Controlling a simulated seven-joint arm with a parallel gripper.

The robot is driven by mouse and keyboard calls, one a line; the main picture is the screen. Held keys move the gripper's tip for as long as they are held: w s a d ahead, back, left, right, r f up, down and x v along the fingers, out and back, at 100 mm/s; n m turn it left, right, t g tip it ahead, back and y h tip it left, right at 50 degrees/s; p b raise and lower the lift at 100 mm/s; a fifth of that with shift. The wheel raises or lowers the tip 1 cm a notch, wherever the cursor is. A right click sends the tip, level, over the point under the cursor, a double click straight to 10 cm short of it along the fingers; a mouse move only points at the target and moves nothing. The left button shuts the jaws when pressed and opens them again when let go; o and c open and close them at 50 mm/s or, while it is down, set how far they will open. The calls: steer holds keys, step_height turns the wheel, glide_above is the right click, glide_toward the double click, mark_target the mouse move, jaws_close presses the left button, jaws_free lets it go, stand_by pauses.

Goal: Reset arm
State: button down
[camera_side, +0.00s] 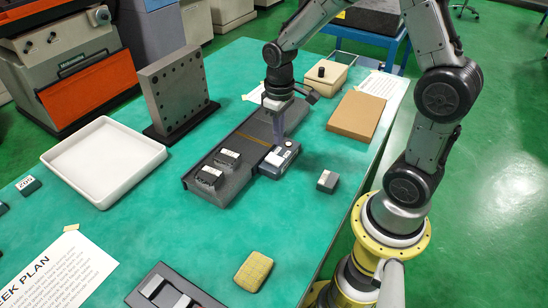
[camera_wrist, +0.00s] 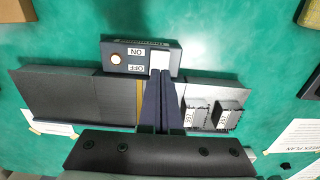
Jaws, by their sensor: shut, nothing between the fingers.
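My gripper (camera_side: 279,142) points down with its fingers together and nothing between them. It is over the dark switch box (camera_side: 285,172), on the box's side next to the dark slab. In the wrist view my gripper (camera_wrist: 160,74) ends right by the white rocker (camera_wrist: 159,58) of the switch box (camera_wrist: 140,68). I cannot tell whether the tips touch the rocker. The labels ON and OFF and a round light-coloured button (camera_wrist: 116,58) are visible beside it. The rocker's position is unclear.
The long dark slab (camera_side: 240,143) bears two labelled dark blocks (camera_side: 228,158). A white tray (camera_side: 103,190) and a grey holed plate (camera_side: 175,95) stand to the left. A small block (camera_side: 326,182), brown board (camera_side: 356,115), lidded box (camera_side: 325,78) and yellow sponge (camera_side: 253,271) lie around.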

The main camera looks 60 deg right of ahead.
steer(key=shift+r, duration=0.35)
steer(key=s+a+r+n+t, duration=0.1)
steer(key=s+a+r+t, duration=0.1)
steer(key=r, duration=0.5)
steer(key=s+a+r+t, duration=0.2)
steer(key=a+r, duration=0.1)
steer(key=r, duration=0.4)
steer(key=s+a+r+m+t, duration=0.1)
steer(key=s, duration=1.1)
steer(key=shift+a+t, duration=0.25)
steer(key=shift+t, duration=0.05)
